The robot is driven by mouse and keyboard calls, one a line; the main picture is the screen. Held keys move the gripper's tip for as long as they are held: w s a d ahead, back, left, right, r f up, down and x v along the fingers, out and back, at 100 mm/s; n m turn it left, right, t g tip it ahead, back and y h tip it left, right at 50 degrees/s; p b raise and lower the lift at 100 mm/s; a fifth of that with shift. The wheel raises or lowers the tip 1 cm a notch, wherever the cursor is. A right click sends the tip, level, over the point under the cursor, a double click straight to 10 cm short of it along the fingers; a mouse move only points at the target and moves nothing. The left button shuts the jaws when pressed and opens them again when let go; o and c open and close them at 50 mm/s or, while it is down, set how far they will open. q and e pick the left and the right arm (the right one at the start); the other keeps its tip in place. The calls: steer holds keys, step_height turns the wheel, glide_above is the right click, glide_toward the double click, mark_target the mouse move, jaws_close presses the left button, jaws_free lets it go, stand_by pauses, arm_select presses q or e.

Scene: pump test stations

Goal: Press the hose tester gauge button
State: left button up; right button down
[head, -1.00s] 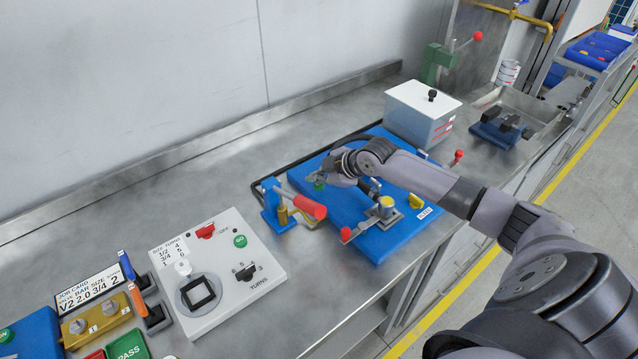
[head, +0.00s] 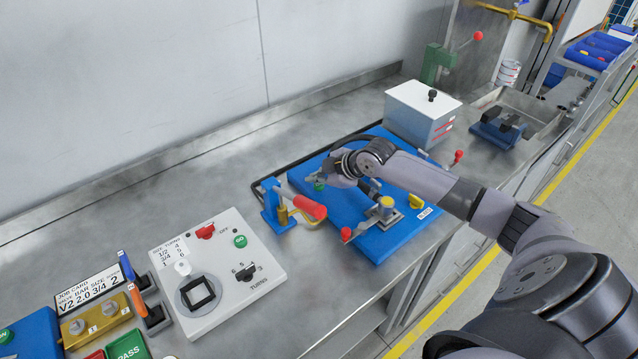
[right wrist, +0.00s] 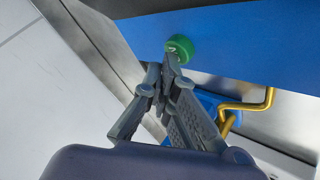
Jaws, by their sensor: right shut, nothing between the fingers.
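My right gripper (head: 323,178) is shut and empty. In the right wrist view its fingertips (right wrist: 168,57) are right at the near edge of the button and cover a little of it. I cannot tell whether they press it. My left gripper is out of view.
A white panel (head: 212,308) with another green button (head: 240,241) and a red switch is at the left. A lidded grey box (head: 420,112) stands behind the blue plate. The bench along the back wall is clear.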

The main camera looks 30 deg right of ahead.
mark_target(318, 186)
steer(key=shift+f, duration=0.3)
steer(key=shift+r+p, duration=0.35)
steer(key=shift+p, duration=0.2)
steer(key=shift+r, duration=0.15)
step_height(318, 186, up, 6)
steer(key=p, duration=0.5)
steer(key=shift+p, duration=0.4)
